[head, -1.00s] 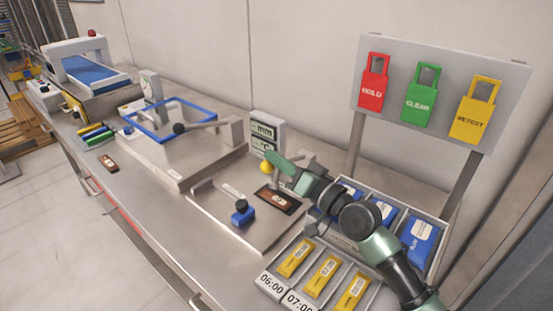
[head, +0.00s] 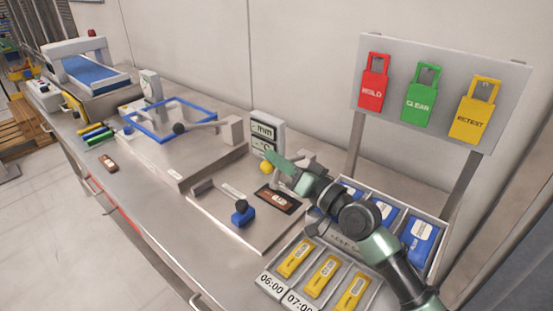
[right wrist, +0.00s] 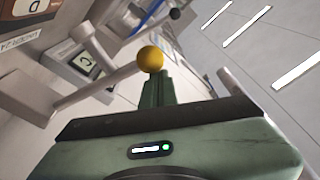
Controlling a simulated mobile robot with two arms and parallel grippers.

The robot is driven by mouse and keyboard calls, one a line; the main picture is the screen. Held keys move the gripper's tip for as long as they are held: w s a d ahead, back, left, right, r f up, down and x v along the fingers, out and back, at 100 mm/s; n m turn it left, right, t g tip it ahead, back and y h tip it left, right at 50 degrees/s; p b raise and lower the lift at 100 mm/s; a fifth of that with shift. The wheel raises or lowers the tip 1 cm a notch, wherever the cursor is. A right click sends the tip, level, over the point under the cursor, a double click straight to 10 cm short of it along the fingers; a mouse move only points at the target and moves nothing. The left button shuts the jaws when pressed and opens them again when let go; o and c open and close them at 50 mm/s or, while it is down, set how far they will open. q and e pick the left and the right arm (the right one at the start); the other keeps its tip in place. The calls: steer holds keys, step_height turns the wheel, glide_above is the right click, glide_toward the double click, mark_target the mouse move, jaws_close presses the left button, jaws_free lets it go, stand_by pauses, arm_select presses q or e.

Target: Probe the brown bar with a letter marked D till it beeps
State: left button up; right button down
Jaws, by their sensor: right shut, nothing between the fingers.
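A brown bar (head: 275,198) with a pale label lies in a dark recess on the steel plate of the measuring station. In the right wrist view the bar (right wrist: 27,8) shows at the upper left, cut by the frame edge, with a letter D on its label. A lever with a yellow ball (head: 267,167) reaches over the station beside the readout (head: 264,132), which has an mm and a °C display. My right gripper (head: 273,158) is shut and empty, with its fingertips at the yellow ball (right wrist: 151,58). I cannot tell whether they touch. My left gripper is out of view.
Another brown bar (head: 108,163) lies on the table to the left. A blue clamp knob (head: 242,214) stands on the station's front. Trays of yellow packs (head: 296,259) and blue packs (head: 420,240) are at the right. A board with red, green and yellow tags stands behind.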

stand_by(0.3)
steer(key=r+b+v, duration=0.1)
steer(key=v, duration=0.6)
steer(key=shift+s+d+f+b, duration=0.3)
steer(key=shift+f+b, duration=0.1)
steer(key=shift+f, duration=0.15)
